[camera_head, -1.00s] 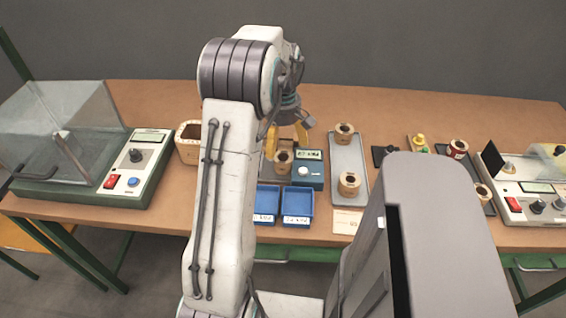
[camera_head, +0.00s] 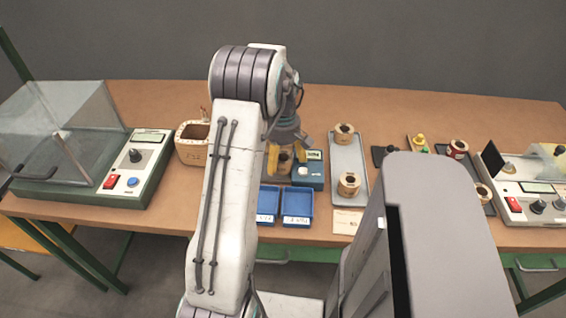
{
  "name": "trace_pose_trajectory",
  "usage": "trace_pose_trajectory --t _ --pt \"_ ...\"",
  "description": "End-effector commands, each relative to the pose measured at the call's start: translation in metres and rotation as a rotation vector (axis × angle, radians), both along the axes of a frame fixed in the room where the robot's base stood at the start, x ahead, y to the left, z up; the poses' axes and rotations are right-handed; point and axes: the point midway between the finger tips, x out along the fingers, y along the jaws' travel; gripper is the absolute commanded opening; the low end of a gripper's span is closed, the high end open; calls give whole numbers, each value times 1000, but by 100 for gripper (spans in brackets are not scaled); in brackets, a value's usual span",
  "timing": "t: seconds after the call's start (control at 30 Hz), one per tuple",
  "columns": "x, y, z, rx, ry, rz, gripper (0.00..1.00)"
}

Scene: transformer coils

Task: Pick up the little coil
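A little tan coil (camera_head: 285,164) stands upright beside the blue meter box, on the spot behind the blue bins. My gripper (camera_head: 286,158) is over it with its yellow fingers pointing down. One finger is on each side of the coil, and the fingers look spread. Whether they touch the coil is too small to tell. My gripper's body hides the coil's top. More tan coils stand on the grey tray (camera_head: 361,160): one at the back (camera_head: 344,134) and one at the front (camera_head: 349,183).
The blue meter box (camera_head: 309,176) is close on the right of my gripper, and two blue bins (camera_head: 297,203) are in front. More coils and devices fill the right side. The table's back is clear.

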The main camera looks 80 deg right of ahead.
Motion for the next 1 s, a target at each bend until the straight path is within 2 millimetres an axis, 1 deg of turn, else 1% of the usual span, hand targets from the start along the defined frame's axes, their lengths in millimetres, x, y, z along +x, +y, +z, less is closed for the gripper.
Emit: trace_pose_trajectory --t 0.03,0.07,0.7,1.0 --pt "0 0 0 0 0 0 75" --pt "0 0 0 0 0 0 73" --pt "0 0 0 0 0 0 16" --pt "0 0 1 0 0 0 15"
